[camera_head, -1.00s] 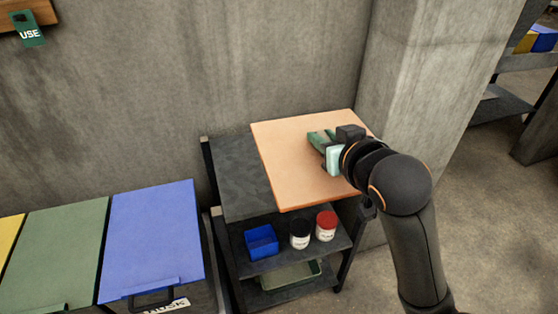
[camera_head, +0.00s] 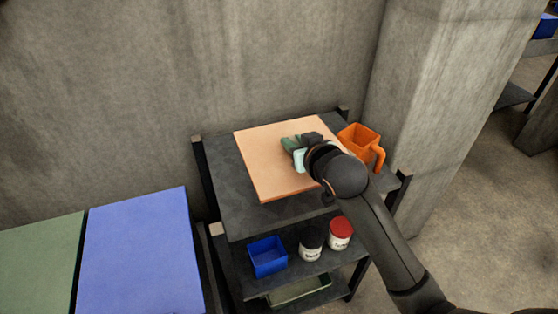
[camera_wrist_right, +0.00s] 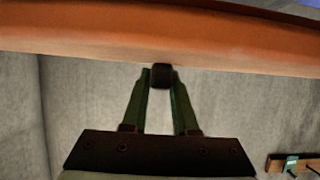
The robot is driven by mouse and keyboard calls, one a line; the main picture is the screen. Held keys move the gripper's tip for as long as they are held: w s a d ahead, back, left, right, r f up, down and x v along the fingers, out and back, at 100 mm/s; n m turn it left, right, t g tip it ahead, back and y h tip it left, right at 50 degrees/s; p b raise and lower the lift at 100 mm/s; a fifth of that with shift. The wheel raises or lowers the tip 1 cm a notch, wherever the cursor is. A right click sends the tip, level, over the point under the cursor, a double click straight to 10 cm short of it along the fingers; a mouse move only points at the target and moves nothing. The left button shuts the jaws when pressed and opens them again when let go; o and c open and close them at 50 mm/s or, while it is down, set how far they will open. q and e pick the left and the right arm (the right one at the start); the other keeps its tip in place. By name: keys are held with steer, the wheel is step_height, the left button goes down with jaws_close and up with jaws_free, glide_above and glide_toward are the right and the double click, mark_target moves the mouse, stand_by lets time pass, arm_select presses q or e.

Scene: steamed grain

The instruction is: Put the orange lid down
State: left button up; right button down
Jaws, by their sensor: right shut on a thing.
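The orange lid (camera_head: 272,175) is a flat, square, pale orange board. It lies roughly level over the top of the dark shelf unit (camera_head: 225,180) in the head view. I cannot tell if it touches that surface. My right gripper (camera_head: 298,145) is over the lid's right part, its fingers hidden in part by my wrist. In the right wrist view, the green fingers of my right gripper (camera_wrist_right: 160,78) are shut on a small dark knob (camera_wrist_right: 160,75) at the lid (camera_wrist_right: 90,42). My left gripper is not in view.
An orange mug (camera_head: 357,143) stands on the shelf top, right of the lid. Below are a blue box (camera_head: 267,256), a black-lidded jar (camera_head: 311,245) and a red-lidded jar (camera_head: 340,234). Blue (camera_head: 138,250) and green (camera_head: 40,265) bin lids are at left. Bare shelf top shows left of the lid.

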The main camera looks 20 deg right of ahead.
mark_target(280, 149)
steer(key=w+f, duration=0.1)
steer(key=w+a+f, duration=0.1)
steer(key=w+f, duration=0.1)
steer(key=w+f+b, duration=0.1)
steer(key=f, duration=0.1)
steer(key=shift+w+a, duration=0.15)
steer(key=shift+a, duration=0.25)
steer(key=shift+w+a+f, duration=0.15)
steer(key=shift+w+f, duration=0.15)
steer(key=shift+f, duration=0.05)
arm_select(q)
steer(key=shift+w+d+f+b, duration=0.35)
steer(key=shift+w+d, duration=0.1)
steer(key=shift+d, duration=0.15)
arm_select(e)
steer(key=shift+w+f, duration=0.1)
steer(key=shift+f, duration=1.55)
steer(key=shift+f, duration=0.1)
steer(key=c, duration=0.7)
jaws_free()
steer(key=shift+f, duration=0.15)
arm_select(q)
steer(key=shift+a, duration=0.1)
